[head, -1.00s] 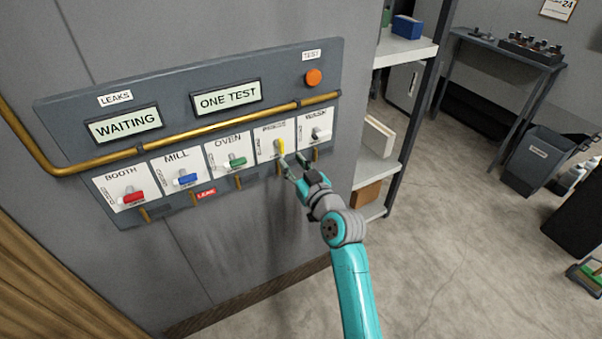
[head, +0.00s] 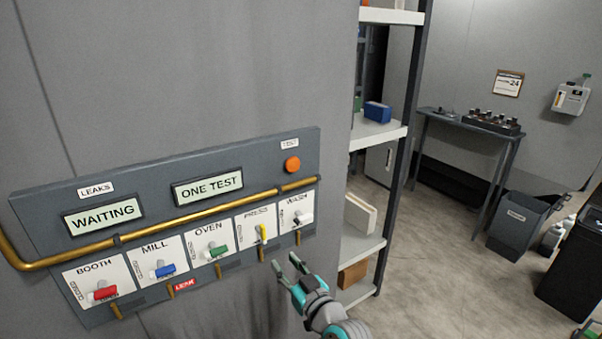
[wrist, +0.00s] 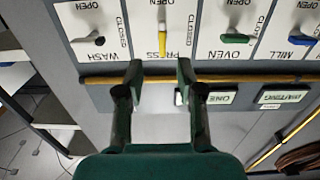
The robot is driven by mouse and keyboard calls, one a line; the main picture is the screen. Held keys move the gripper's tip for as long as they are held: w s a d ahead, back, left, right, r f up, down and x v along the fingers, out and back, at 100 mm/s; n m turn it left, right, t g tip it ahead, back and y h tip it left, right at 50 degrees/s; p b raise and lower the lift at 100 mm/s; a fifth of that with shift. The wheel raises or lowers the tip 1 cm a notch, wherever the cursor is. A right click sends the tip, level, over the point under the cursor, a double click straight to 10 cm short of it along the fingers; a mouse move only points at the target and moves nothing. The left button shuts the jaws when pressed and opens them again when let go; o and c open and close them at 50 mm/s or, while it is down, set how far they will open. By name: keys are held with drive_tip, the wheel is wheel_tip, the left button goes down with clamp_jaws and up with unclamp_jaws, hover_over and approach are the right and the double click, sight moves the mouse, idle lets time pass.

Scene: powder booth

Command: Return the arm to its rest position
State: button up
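My gripper (head: 284,270) is open and empty in the head view, in front of the panel's lower right edge, below the PRESS and WASH valves. In the wrist view my gripper (wrist: 158,80) shows two spread green fingers with nothing between them. The grey valve panel (head: 150,163) carries a row of coloured handles. The yellow PRESS handle (head: 262,234) stands upright, apart from the fingers; it also shows in the wrist view (wrist: 191,25).
Displays read WAITING (head: 103,214) and ONE TEST (head: 208,187). An orange TEST button (head: 292,165) is at the upper right of the panel. A red LEAK tag (head: 185,285) sits under MILL. A shelf unit (head: 385,135) stands right of the panel. Open floor (head: 440,260) lies beyond it.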

drive_tip(key=s+d+f+m+h, duration=0.2)
drive_tip(key=s+d+f+h, duration=0.1)
drive_tip(key=s+d+f, duration=0.75)
drive_tip(key=s+d+f+m+h, duration=0.3)
drive_tip(key=s+d+f, duration=0.35)
drive_tip(key=s, duration=0.75)
drive_tip(key=s+d+r+m+h, duration=0.1)
drive_tip(key=s+d+r+h, duration=0.1)
drive_tip(key=s, duration=1.2)
drive_tip(key=s+d+r+h, duration=0.1)
drive_tip(key=s+d+r, duration=0.3)
drive_tip(key=s, duration=1)
drive_tip(key=shift+s+d+r+m+h, duration=0.2)
drive_tip(key=shift+d+m+h, duration=0.05)
drive_tip(key=shift+m+h, duration=0.15)
